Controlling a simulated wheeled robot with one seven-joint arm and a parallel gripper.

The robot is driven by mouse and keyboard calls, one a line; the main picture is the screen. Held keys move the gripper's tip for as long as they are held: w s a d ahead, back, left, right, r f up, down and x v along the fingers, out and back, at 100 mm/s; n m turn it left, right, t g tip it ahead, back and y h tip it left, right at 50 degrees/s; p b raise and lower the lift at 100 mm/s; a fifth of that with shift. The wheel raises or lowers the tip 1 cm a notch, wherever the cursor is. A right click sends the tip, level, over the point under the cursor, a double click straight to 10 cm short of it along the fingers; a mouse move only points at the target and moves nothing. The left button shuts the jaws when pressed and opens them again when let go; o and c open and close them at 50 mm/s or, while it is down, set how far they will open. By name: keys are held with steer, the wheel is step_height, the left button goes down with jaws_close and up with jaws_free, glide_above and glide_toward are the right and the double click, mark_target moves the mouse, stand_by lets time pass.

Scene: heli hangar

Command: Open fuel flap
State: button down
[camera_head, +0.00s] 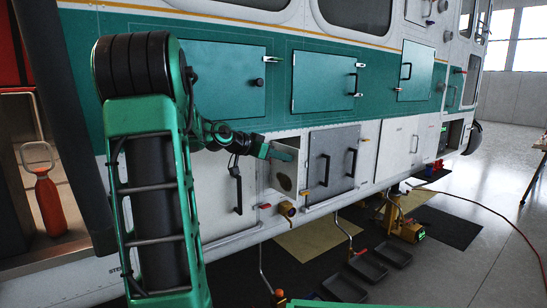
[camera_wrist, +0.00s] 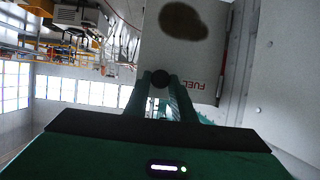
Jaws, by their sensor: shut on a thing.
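The fuel flap (camera_head: 285,180) is a pale panel with a dark brown stain, low on the helicopter's side. In the wrist view, the flap (camera_wrist: 185,60) carries red FUEL lettering, upside down, and a round black knob (camera_wrist: 160,78) at its edge. It stands out from the pale side wall, with the hangar visible beyond its free edge, so it is swung open. My gripper (camera_head: 276,153) is at the flap's upper part. In the wrist view, my gripper (camera_wrist: 163,88) has its fingertips closed around the knob. The fingers partly hide the grip.
A grey door (camera_head: 333,158) with black handles is to the right of the flap. A white panel (camera_head: 222,195) is to its left, behind my arm.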

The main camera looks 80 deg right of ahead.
steer(key=shift+w, duration=0.2)
steer(key=c, duration=1.5)
jaws_free()
steer(key=shift+s, duration=0.1)
steer(key=v, duration=1.1)
steer(key=shift+d, duration=0.1)
